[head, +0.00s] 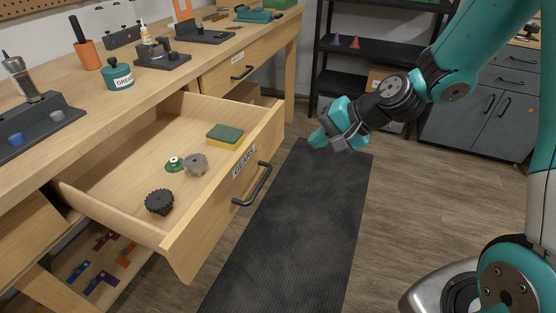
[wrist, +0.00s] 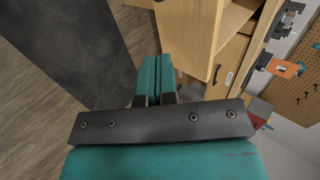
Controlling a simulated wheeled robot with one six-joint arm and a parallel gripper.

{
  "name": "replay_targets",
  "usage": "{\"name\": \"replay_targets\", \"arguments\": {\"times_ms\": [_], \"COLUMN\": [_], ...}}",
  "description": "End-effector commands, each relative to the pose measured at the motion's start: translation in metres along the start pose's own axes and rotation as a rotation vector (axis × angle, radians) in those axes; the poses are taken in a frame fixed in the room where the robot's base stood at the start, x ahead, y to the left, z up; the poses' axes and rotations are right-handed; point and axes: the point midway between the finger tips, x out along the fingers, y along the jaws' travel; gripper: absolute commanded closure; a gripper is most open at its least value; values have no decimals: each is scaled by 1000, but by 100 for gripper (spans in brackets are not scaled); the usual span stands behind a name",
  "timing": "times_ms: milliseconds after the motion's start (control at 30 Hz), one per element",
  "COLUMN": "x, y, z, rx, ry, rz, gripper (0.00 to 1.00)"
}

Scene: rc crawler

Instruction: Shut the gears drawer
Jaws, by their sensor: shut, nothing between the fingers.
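The gears drawer (head: 181,230) is pulled well out from the wooden workbench, with a "GEARS" label and a dark bar handle (head: 254,186) on its front. Inside lie a black gear (head: 159,202), a green gear (head: 174,164), a grey gear (head: 196,164) and a green and yellow sponge (head: 225,136). My gripper (head: 318,138) is to the right of the drawer front in the head view, apart from it and above the floor mat. In the wrist view, its teal fingers (wrist: 158,78) are together and empty. Wooden fronts show beyond them there.
A closed drawer (head: 243,70) sits further along the bench. Tools and a grease pot (head: 118,74) stand on the benchtop. A lower shelf holds coloured parts (head: 100,282). The black mat (head: 290,230) before the drawer is clear. A dark shelf rack (head: 340,70) and grey cabinet (head: 480,115) stand behind.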

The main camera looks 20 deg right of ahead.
Motion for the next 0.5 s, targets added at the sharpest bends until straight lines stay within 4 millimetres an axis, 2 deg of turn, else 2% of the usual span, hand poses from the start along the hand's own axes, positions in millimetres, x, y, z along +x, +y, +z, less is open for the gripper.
{"name": "replay_targets", "arguments": {"times_ms": [167, 500], "x": [19, 90], "y": [3, 2], "z": [-4, -3], "rx": [19, 15], "ry": [7, 5], "rz": [-7, -6], "gripper": [100, 100]}}
